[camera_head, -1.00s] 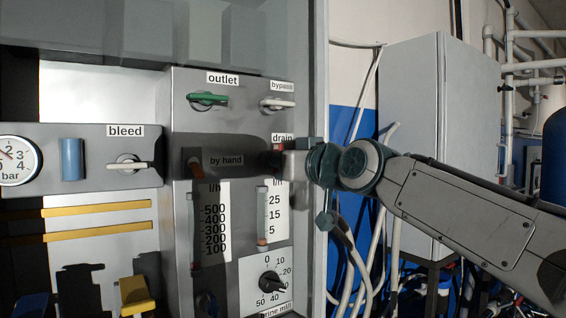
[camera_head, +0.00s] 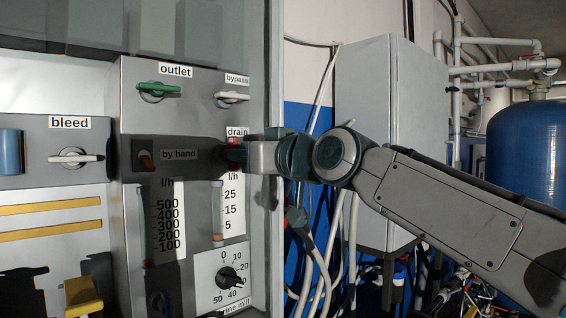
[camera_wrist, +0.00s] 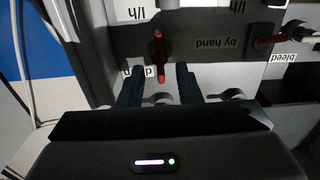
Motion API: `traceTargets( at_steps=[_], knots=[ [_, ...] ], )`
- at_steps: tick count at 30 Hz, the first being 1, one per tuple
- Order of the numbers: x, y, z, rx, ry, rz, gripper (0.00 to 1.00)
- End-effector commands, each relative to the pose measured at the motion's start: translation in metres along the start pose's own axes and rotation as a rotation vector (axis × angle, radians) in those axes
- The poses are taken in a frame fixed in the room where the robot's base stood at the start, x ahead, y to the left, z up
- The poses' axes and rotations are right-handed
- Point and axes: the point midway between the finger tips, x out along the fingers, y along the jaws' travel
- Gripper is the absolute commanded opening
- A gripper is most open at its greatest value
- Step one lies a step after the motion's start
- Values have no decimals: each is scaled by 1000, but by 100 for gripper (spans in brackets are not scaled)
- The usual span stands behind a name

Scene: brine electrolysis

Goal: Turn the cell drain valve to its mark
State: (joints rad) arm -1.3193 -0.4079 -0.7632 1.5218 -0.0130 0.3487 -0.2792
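In the head view only a bit of the red handle (camera_head: 234,152) shows below the "drain" label (camera_head: 237,132); my gripper hides the rest. My gripper (camera_wrist: 159,68) is open, with its two dark fingers apart and the handle's near end in the gap between them. I cannot tell whether either finger touches it. The gripper also shows at the panel's right edge (camera_head: 243,155). I cannot make out the valve's mark.
The green outlet handle (camera_head: 158,88) and white bypass handle (camera_head: 232,96) sit above the drain valve. The "by hand" valve (camera_head: 145,161) and bleed handle (camera_head: 76,158) are to the left. Flow gauges and a dial (camera_head: 230,276) lie below. Hoses hang to the right of the panel.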

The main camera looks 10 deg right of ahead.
Motion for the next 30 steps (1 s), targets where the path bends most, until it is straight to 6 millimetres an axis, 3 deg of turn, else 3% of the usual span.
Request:
traceTargets(
  at_steps=[15, 21, 30],
  knots=[
    [-86, 0, 1, -2, 3, 1, 31],
    [-98, -1, 0, -2, 2, 0, 31],
    [-99, -1, -1, -2, 1, -1, 31]
  ],
)
